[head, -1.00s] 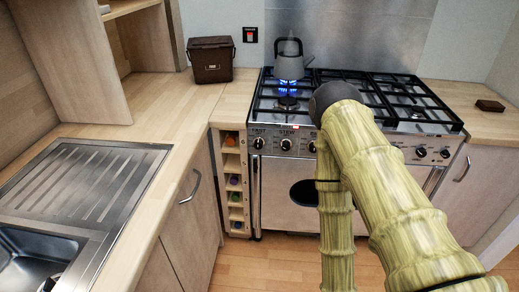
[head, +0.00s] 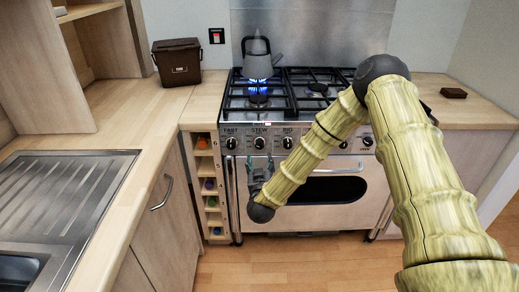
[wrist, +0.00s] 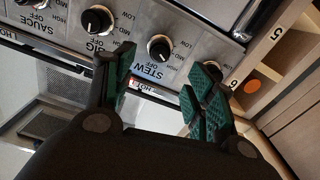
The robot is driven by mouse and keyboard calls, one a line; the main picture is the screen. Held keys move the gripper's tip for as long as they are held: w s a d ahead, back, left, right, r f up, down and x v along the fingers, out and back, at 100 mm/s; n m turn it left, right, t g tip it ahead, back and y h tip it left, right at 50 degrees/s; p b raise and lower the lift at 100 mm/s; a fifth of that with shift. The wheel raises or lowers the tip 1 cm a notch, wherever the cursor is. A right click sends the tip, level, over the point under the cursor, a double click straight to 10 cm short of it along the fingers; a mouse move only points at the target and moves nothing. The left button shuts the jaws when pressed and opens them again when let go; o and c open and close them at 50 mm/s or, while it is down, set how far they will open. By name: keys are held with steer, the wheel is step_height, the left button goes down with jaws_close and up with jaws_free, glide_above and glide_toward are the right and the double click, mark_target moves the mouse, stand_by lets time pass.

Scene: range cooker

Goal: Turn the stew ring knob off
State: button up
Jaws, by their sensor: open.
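The stew ring knob (head: 259,143) is a round black knob with a pale rim, under the STEW label on the cooker's front panel. In the wrist view the same knob (wrist: 160,48) shows beyond and between my fingertips, apart from them. I cannot clearly read its pointer. My gripper (head: 258,166) is just below this knob in the head view, partly hidden by my forearm. In the wrist view my gripper (wrist: 168,62) is open and empty, with green ridged pads either side of the knob. Blue flames (head: 258,91) burn at the left of the hob.
The FAST knob (head: 231,143) and BIG knob (head: 287,142) flank the stew knob closely. A grey kettle (head: 260,64) stands on the hob's left. The oven door handle (head: 335,168) runs below the panel. A bottle rack (head: 208,185) is left of the oven.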

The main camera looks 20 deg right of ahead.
mark_target(260, 148)
steer(key=p+x, duration=0.1)
steer(key=x, duration=0.9)
steer(key=shift+w+f, duration=0.1)
steer(key=shift+w, duration=0.15)
steer(key=c, duration=1)
